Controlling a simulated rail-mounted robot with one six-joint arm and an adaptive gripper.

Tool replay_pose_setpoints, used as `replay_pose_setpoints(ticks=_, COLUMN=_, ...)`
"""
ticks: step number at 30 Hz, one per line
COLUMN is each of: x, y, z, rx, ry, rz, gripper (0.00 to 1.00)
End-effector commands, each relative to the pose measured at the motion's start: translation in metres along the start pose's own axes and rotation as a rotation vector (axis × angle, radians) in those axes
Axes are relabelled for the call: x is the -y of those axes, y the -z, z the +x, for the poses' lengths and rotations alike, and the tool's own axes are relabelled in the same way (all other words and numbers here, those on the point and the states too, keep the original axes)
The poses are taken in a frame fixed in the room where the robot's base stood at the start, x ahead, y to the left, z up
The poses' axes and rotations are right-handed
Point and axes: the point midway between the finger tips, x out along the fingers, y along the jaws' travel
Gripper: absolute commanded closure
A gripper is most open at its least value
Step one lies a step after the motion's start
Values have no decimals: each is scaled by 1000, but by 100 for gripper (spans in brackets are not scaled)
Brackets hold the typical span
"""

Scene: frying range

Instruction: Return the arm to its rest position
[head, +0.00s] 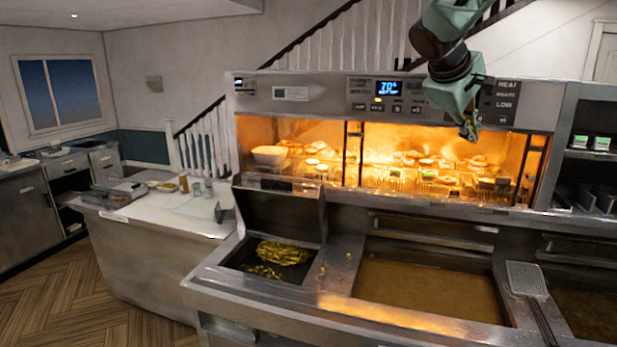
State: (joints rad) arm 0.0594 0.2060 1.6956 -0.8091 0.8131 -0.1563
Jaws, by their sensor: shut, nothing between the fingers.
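My gripper (468,133) hangs at the upper right of the head view, at the end of my green and dark arm. It points down in front of the heated cabinet, over the frying range. Its fingers are together and nothing shows between them. The fingertips are small in the picture and apart from the vats below.
The heated cabinet (290,93) holds food on lit shelves. Below are a bay with fries (283,252), a vat of brown oil (425,290) and a basket (526,279) at the right. A white counter (160,212) with small items stands left. Open floor lies farther left.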

Motion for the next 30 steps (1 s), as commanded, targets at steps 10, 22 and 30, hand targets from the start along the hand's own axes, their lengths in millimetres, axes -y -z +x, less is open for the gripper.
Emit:
replay_pose_setpoints(ticks=10, x=60, y=-54, z=-41, rx=-6, ry=87, rz=96, gripper=100)
replay_pose_setpoints(ticks=22, x=135, y=-116, z=-83, rx=-11, ry=190, rz=205, gripper=100)
replay_pose_setpoints(ticks=30, x=189, y=-158, z=-108, rx=-11, ry=261, rz=278, gripper=100)
